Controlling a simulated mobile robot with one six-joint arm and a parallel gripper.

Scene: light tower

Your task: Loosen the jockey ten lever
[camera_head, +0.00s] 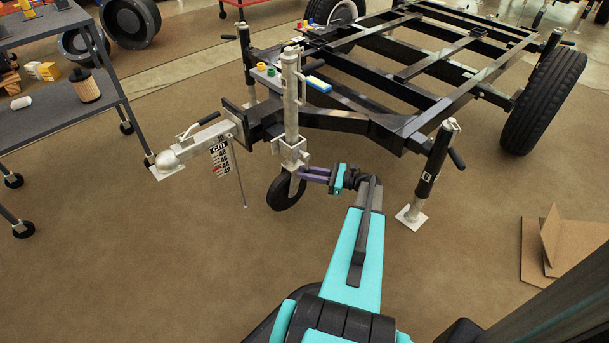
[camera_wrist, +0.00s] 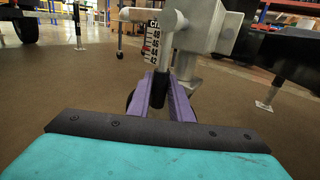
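The jockey wheel's grey post (camera_head: 291,95) stands upright at the trailer's drawbar, with its black wheel (camera_head: 286,192) below and a pale clamp bracket (camera_head: 294,154). My gripper (camera_head: 303,174) reaches from the right to just below the bracket. In the wrist view, its two purple fingers (camera_wrist: 162,90) point forward. A dark, upright grip, seemingly the jockey lever's end (camera_wrist: 158,103), sits between them. Both fingers look close against it, so the gripper appears shut on the lever. In the head view, the lever itself is too small and covered to make out.
The coupling head (camera_head: 175,158) and a height scale (camera_head: 221,160) are left of the wheel. A prop stand (camera_head: 433,165) is to the right, beside my arm. A grey cart (camera_head: 60,100) stands at far left; cardboard (camera_head: 563,240) lies at right. The front floor is open.

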